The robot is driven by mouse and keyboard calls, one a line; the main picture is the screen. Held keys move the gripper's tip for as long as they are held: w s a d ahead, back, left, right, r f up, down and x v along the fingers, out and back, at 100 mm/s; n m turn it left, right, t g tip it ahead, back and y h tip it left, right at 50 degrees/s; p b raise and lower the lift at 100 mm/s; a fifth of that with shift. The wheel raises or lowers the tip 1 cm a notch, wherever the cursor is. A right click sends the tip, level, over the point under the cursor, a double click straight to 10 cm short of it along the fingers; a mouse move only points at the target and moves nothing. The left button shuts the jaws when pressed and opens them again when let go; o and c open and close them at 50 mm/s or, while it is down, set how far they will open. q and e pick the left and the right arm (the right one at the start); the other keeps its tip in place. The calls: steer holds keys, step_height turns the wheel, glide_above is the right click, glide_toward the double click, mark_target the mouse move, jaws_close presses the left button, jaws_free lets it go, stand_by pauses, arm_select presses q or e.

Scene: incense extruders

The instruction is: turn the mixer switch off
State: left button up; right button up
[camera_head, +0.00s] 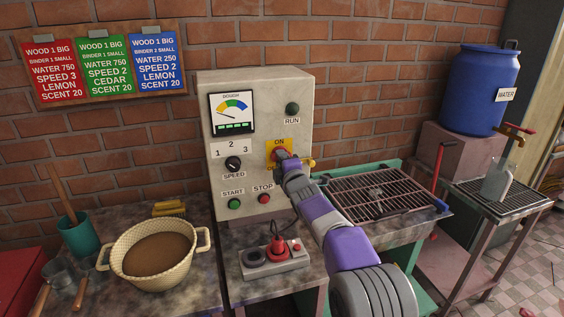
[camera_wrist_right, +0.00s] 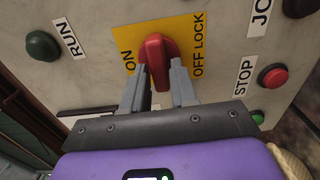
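The mixer switch is a red rotary handle (camera_wrist_right: 157,57) on a yellow plate (camera_wrist_right: 186,43) marked ON and OFF LOCK. In the right wrist view the handle lies across the line between the two words, slightly slanted. My right gripper (camera_wrist_right: 160,78) has its two fingers on either side of the handle's near end, seemingly touching it. In the head view my right gripper (camera_head: 287,162) covers most of the switch on the grey control box (camera_head: 257,90); ON shows above it. My left gripper is not in view.
The box carries a dark green RUN lamp (camera_head: 292,109), a speed knob (camera_head: 233,163), a green START button (camera_head: 234,203) and a red STOP button (camera_head: 264,198). A basket (camera_head: 154,253) is left, a rack (camera_head: 381,193) right.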

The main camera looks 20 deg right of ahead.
steer(key=shift+o, duration=1.3)
steer(key=s, duration=0.7)
steer(key=shift+s+d+b, duration=0.15)
steer(key=shift+s+b, duration=0.15)
steer(key=shift+b, duration=0.05)
